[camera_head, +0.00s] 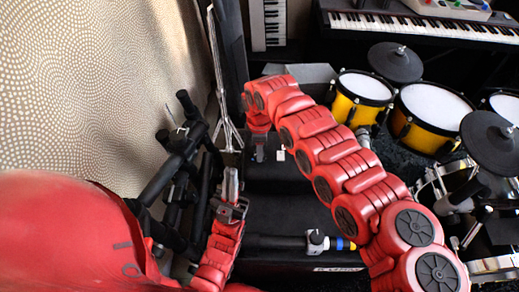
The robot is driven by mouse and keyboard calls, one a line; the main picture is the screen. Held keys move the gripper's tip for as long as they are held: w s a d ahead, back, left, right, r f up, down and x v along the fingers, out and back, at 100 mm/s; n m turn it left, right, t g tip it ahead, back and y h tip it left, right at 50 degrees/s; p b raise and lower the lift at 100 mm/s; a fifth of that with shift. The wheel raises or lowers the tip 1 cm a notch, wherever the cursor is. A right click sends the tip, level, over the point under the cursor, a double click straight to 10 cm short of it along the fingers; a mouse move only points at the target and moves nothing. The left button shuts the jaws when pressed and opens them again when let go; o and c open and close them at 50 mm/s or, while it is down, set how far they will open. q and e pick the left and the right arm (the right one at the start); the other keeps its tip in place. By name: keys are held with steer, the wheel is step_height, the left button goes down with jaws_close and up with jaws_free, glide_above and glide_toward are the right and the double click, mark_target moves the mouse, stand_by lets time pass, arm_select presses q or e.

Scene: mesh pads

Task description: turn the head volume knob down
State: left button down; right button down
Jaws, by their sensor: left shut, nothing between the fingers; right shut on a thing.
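The black amplifier head (285,178) sits low in the middle of the head view. My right arm comes in from the right, arches over it and points down, with its gripper (260,155) at the upper left part of the amplifier. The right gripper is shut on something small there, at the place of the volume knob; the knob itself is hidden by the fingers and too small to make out. My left gripper (231,176) points up, shut and empty, to the left of the amplifier and apart from it.
A black rack of tubes (180,160) stands close to my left arm. A microphone-like bar (275,242) crosses the lower amplifier. Yellow drums (363,95) and dark cymbals (394,63) fill the right, with a keyboard (430,28) behind. A patterned wall (100,80) closes the left.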

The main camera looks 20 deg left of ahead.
steer(key=shift+s+a, duration=0.1)
steer(key=shift+a, duration=0.05)
steer(key=c, duration=0.5)
jaws_free()
steer(key=shift+r, duration=0.4)
step_height(320, 180, up, 17)
steer(key=p, duration=0.1)
steer(key=shift+f+p, duration=0.15)
steer(key=shift+p, duration=0.25)
